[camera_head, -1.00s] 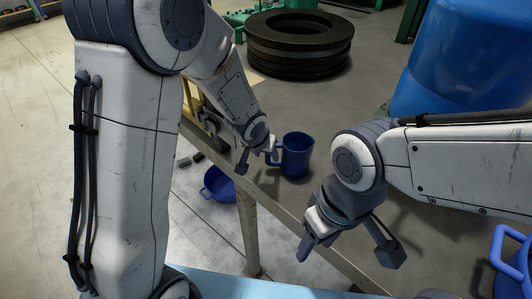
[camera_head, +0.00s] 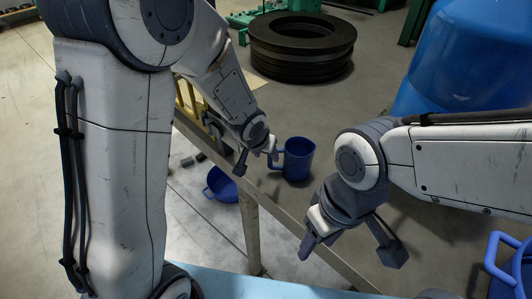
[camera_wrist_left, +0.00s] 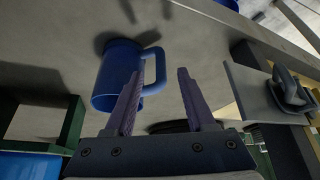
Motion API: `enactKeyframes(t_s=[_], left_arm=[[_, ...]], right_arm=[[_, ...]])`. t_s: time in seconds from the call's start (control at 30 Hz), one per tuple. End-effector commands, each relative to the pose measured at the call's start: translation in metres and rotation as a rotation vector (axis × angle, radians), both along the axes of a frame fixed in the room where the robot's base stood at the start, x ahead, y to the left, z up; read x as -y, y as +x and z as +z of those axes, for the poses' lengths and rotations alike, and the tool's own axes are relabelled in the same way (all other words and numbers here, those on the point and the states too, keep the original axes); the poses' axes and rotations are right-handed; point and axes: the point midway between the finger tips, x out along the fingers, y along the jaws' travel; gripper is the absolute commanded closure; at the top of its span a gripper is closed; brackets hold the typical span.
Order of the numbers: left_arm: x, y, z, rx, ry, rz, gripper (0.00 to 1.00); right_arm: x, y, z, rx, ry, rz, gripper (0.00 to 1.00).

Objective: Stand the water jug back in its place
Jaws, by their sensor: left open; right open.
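A blue jug (camera_head: 298,160) stands upright on the grey surface in the middle of the head view, its handle towards the left. My left gripper (camera_head: 258,158) is open beside that handle. In the left wrist view the jug (camera_wrist_left: 117,78) is left of centre. Its handle reaches into the space ahead of the open left fingers (camera_wrist_left: 160,98); the left finger overlaps the jug's edge in the picture. Whether they touch, I cannot tell. My right gripper (camera_head: 350,245) is open and empty, in front of the jug and to its right.
A blue bowl-like vessel (camera_head: 221,184) lies lower, left of the grey beam (camera_head: 300,220). Another blue handled vessel (camera_head: 508,268) is cut off at the right edge. Stacked black rings (camera_head: 302,48) and a large blue tank (camera_head: 470,60) stand behind.

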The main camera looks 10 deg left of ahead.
Motion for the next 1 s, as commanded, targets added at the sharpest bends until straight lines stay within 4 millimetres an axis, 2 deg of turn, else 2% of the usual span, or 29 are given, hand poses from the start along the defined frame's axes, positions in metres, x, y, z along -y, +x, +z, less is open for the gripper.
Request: enactKeyframes(t_s=[0.5,1.0], left_arm=[[-0.002,-0.009,0.019,0.000,0.000,0.000,0.45],[-0.003,-0.012,0.023,0.000,0.000,0.000,0.45]], right_arm=[[0.000,0.000,0.015,0.000,0.000,0.000,0.45],[0.000,0.000,0.018,0.000,0.000,0.001,0.45]])
